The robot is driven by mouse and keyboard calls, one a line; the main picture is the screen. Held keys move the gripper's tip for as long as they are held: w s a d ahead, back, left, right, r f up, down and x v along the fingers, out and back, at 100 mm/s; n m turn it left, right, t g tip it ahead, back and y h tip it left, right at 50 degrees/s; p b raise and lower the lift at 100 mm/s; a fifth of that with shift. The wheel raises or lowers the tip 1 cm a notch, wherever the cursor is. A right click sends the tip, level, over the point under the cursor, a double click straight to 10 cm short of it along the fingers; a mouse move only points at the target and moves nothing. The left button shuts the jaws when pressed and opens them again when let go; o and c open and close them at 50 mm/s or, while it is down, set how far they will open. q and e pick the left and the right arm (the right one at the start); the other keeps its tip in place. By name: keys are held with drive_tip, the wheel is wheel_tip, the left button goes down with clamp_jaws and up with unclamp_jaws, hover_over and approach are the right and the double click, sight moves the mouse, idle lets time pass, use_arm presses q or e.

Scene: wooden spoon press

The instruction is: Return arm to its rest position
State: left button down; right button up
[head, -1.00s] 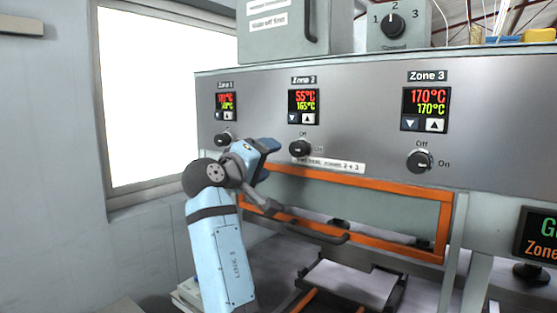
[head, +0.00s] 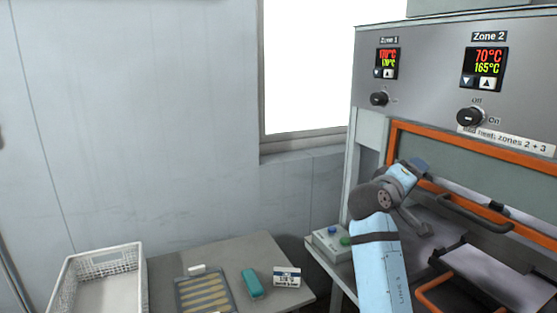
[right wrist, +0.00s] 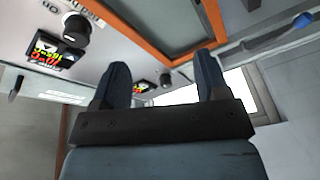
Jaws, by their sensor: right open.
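My right arm rises at the lower right of the head view, and its right gripper (head: 424,164) is in front of the orange-framed press door (head: 397,142). It is below and left of the Zone 2 knob (head: 470,117), apart from it. In the right wrist view the gripper's two dark blue fingers (right wrist: 161,82) are spread with nothing between them. That view also shows the panel, tilted, with knobs and displays, and part of the orange frame (right wrist: 128,28). The Zone 2 display (head: 484,69) reads 70°C over 165°C. My left gripper is not in view.
A grey table (head: 250,253) at lower left carries a white basket (head: 104,262), a tray of wooden pieces (head: 190,305), a teal object (head: 252,284) and a small labelled box (head: 287,276). A button box (head: 331,242) stands close left of my arm. The wall area is clear.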

drive_tip(key=s+a+f+n+t+y+p, duration=0.1)
drive_tip(key=s+f+y, duration=0.2)
drive_tip(key=f, duration=0.6)
drive_tip(key=s+a+f+n+t+y+p, duration=0.1)
drive_tip(key=s+a+f+n+y, duration=0.15)
drive_tip(key=f, duration=0.65)
drive_tip(key=s+a+f+n+y+p, duration=0.1)
drive_tip(key=s+f+y+p, duration=0.2)
drive_tip(key=f, duration=0.6)
use_arm(q)
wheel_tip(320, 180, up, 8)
drive_tip(key=p, duration=0.3)
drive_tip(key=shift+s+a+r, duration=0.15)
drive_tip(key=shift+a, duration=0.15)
use_arm(e)
drive_tip(key=s+a+f+m+g+y, duration=0.1)
drive_tip(key=s+a+f+y, duration=0.1)
drive_tip(key=s, duration=0.7)
drive_tip(key=s+a+f+m+y, duration=0.1)
drive_tip(key=s+a+f+y, duration=0.1)
drive_tip(key=s+f+y, duration=0.2)
drive_tip(key=s+a+f+m+g+y, duration=0.1)
drive_tip(key=s+a+f+m+y, duration=0.1)
drive_tip(key=s+f, duration=0.6)
drive_tip(key=s+y, duration=0.1)
drive_tip(key=s, duration=0.5)
drive_tip(key=shift+s+a+g, duration=0.15)
drive_tip(key=shift+a+g, duration=0.1)
drive_tip(key=shift+g, duration=0.05)
